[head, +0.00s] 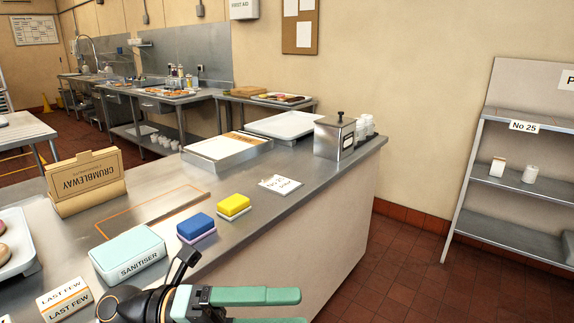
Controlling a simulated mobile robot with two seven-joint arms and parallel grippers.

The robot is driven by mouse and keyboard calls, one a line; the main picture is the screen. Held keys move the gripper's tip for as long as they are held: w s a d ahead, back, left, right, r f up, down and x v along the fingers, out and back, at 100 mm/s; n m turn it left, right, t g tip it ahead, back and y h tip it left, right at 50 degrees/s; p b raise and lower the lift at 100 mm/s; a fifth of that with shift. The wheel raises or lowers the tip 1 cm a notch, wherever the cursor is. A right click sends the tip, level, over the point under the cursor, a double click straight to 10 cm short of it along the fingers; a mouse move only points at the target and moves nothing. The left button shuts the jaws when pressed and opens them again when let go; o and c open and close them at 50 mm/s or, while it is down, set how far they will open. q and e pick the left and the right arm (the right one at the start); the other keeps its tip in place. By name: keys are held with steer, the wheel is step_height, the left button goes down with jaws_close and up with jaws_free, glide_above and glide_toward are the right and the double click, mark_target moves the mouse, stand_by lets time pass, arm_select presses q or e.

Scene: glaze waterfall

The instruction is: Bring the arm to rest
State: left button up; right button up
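My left gripper (302,308) is at the bottom edge, its arm coming in from the lower left. Its two green fingers point right, with a gap between them and nothing held. The lower finger is partly cut off by the frame. The gripper is in front of the near edge of the steel counter (290,195). My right gripper is not in view.
A shelf unit (515,190) stands right; floor between is clear.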

arm_select(q)
steer(key=w+a+f+n+t+y+p, duration=0.2)
steer(key=w+a+f+n+t+y, duration=0.25)
steer(key=n+t, duration=0.7)
steer(key=w+a+f+n+t+y+p, duration=0.1)
steer(key=w+a+f+n+t+y, duration=0.55)
steer(key=n, duration=0.85)
steer(key=s+a+f+n+g+y+p, duration=0.1)
steer(key=s+f+n+y, duration=0.15)
steer(key=f, duration=0.35)
steer(key=s+a+f+n+y, duration=0.1)
steer(key=s+a+f+n, duration=0.1)
steer(key=f+n, duration=0.25)
steer(key=s+a+f+n+g+y+p, duration=0.1)
steer(key=s+f+n+g, duration=0.3)
steer(key=s+f, duration=0.9)
steer(key=shift+a+f+g+y, duration=0.45)
steer(key=shift+f+g+y, duration=0.3)
steer(key=shift+f+g, duration=0.3)
steer(key=shift+r, duration=0.1)
